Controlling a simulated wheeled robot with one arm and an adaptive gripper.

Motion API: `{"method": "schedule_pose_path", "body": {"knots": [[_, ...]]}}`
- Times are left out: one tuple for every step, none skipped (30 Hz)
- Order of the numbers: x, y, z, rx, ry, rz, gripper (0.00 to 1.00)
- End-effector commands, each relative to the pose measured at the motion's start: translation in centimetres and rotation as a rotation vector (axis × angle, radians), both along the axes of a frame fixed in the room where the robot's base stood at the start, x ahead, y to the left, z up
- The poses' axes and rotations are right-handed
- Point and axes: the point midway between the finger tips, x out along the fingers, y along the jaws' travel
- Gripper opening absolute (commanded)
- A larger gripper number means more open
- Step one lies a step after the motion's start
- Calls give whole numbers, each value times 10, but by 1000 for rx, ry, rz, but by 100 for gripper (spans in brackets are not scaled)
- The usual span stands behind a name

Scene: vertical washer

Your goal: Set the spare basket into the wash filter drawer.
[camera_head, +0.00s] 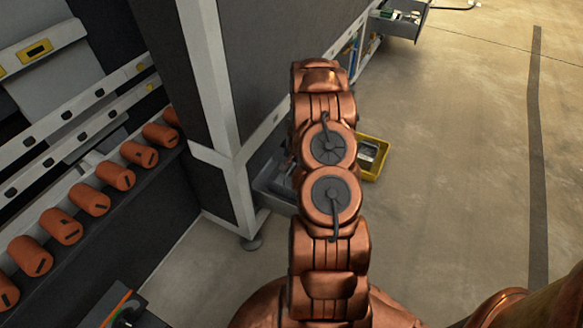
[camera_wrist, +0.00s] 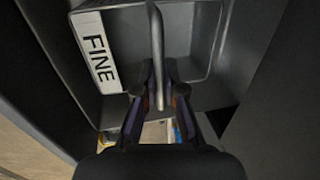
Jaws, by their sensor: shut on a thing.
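In the wrist view a grey basket (camera_wrist: 190,40) with a white label reading FINE (camera_wrist: 97,48) fills the upper middle. A thin grey bar handle (camera_wrist: 155,45) runs over it toward my gripper (camera_wrist: 161,95). My gripper's dark fingers are shut on the lower end of this handle. In the head view my arm hides the gripper and most of what it holds. A grey open box-like part, seemingly the filter drawer (camera_head: 268,187), shows low beside the machine's post, partly behind my arm. I cannot tell whether the basket touches it.
A yellow bin (camera_head: 375,172) with a grey item stands on the floor just right of my arm. A white post (camera_head: 225,150) with a round foot stands left of it. Orange cylinders (camera_head: 88,198) line the machine at left. The floor at right is clear.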

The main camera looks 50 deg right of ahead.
Motion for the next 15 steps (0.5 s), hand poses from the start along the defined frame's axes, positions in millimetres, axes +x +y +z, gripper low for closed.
{"method": "schedule_pose_path", "body": {"knots": [[0, 0, -1, 0, 0, 0, 0], [0, 0, -2, 0, 0, 0, 0], [0, 0, -2, 0, 0, 0, 0], [0, 0, -3, 0, 0, 0, 0], [0, 0, -4, 0, 0, 0, 0], [0, 0, -4, 0, 0, 0, 0], [0, 0, -5, 0, 0, 0, 0], [0, 0, -6, 0, 0, 0, 0], [0, 0, -6, 0, 0, 0, 0], [0, 0, -7, -1, 0, 0, 0], [0, 0, -7, -1, 0, 0, 0], [0, 0, -8, -1, 0, 0, 0], [0, 0, -9, -1, 0, 0, 0], [0, 0, -9, -1, 0, 0, 0], [0, 0, -10, -1, -1, 0, 0]]}}
